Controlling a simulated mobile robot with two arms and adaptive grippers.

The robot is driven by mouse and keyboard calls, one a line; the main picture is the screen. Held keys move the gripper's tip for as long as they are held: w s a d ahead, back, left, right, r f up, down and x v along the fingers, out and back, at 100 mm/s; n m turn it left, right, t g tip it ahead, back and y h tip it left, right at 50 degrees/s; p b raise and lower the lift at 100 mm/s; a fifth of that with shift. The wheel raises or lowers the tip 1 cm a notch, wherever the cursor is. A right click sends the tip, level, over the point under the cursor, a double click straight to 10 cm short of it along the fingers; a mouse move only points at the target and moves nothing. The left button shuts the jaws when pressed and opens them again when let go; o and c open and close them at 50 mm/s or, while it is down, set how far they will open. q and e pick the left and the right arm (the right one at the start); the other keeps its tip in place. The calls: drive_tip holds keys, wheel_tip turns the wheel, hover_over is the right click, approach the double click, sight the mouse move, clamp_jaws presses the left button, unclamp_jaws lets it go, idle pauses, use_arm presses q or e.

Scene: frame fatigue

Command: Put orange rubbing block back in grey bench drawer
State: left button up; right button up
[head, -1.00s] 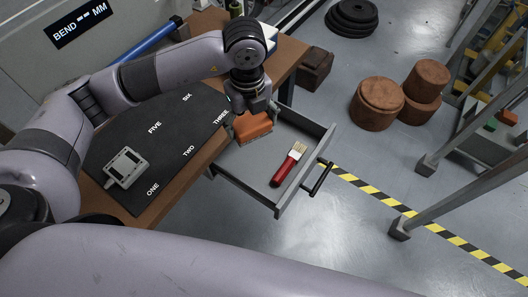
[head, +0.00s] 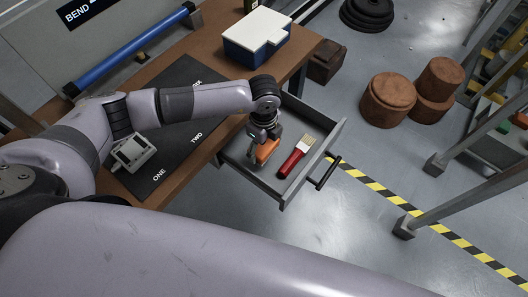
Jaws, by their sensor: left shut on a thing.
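The orange rubbing block (head: 265,151) is in the fingers of my left gripper (head: 262,146), which is shut on it. The gripper points down inside the outline of the open grey bench drawer (head: 296,196). The block is low over the left part of the drawer; I cannot tell whether it touches the drawer floor. A brush with a red handle (head: 291,163) and pale bristles lies in the drawer just right of the block. My right gripper is not in view; a large arm link of mine fills the bottom.
The wooden bench (head: 212,62) carries a black numbered mat (head: 180,155), a grey device (head: 135,152), a blue box with white lid (head: 256,36) and a blue roller (head: 130,50). The drawer handle (head: 328,173) sticks out over open floor. Brown round stools (head: 388,98) stand beyond.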

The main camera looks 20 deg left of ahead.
sight(264, 154)
use_arm(q)
drive_tip(key=shift+f, duration=2.75)
drive_tip(key=shift+f, duration=0.15)
drive_tip(key=o, duration=0.9)
drive_tip(key=shift+o, duration=0.2)
